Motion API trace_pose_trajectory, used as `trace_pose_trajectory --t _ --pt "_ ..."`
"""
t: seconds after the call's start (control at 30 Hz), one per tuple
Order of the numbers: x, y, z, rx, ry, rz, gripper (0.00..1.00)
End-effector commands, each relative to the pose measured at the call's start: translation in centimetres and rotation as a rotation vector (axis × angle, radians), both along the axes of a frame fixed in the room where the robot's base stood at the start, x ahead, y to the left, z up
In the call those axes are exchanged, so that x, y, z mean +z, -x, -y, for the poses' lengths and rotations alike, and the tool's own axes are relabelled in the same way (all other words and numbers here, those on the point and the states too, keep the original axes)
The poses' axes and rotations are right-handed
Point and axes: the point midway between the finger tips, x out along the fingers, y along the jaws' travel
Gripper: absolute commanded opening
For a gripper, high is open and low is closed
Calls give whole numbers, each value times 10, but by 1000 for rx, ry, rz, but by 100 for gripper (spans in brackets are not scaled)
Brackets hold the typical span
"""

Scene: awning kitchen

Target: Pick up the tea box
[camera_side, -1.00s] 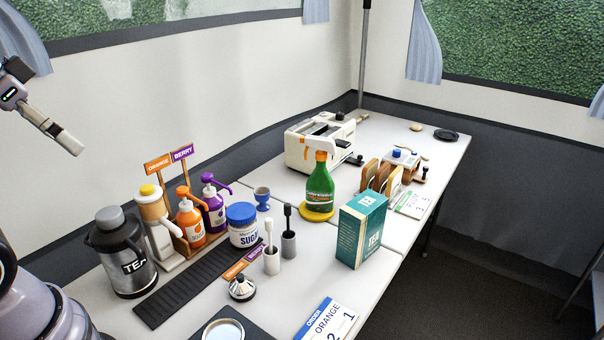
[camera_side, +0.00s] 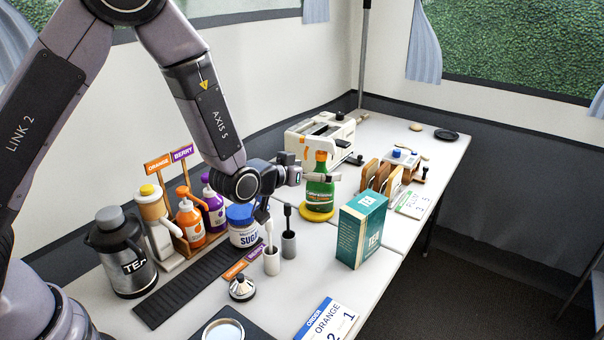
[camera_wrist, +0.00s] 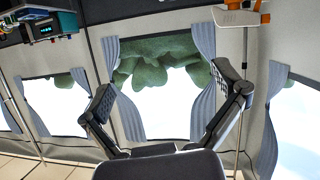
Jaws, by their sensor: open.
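A sugar jar (camera_side: 242,226), two cups with utensils, and syrup pumps stand to the left. A toaster (camera_side: 310,145) and a wooden rack (camera_side: 380,183) stand behind. An order card (camera_side: 327,319) lies in front.

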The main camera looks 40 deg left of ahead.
Motion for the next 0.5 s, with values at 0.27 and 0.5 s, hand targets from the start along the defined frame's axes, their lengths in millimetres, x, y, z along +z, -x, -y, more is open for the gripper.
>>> trace_pose_trajectory --t 0.27,0.5 --pt "-99 18 33 -23 -57 239 96" --pt "-121 30 39 -39 -74 333 96"
